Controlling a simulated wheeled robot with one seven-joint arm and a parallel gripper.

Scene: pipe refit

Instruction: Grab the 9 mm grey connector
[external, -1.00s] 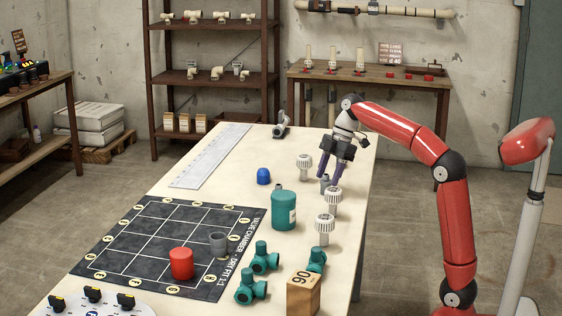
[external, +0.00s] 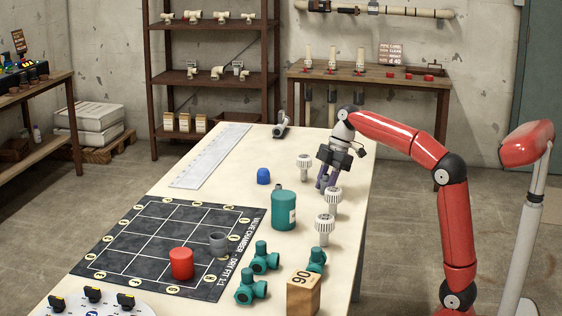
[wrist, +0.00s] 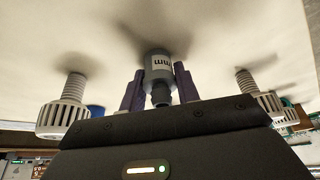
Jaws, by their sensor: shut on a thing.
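The grey connector (wrist: 158,72) stands between the two purple fingers of my gripper (wrist: 160,90) in the wrist view. It has a light label band with dark marks that I cannot read fully. In the external view my gripper (external: 327,182) is low over the table, shut on the connector, which is mostly hidden there by the fingers. I cannot tell whether the connector is clear of the tabletop.
White ribbed fittings (external: 304,166) (external: 332,199) (external: 324,229) stand close around my gripper. A teal canister (external: 283,210) and a blue cap (external: 263,176) are to its left. Teal valves (external: 264,257) and a numbered wooden block (external: 303,291) are nearer the front. The table's right edge is close.

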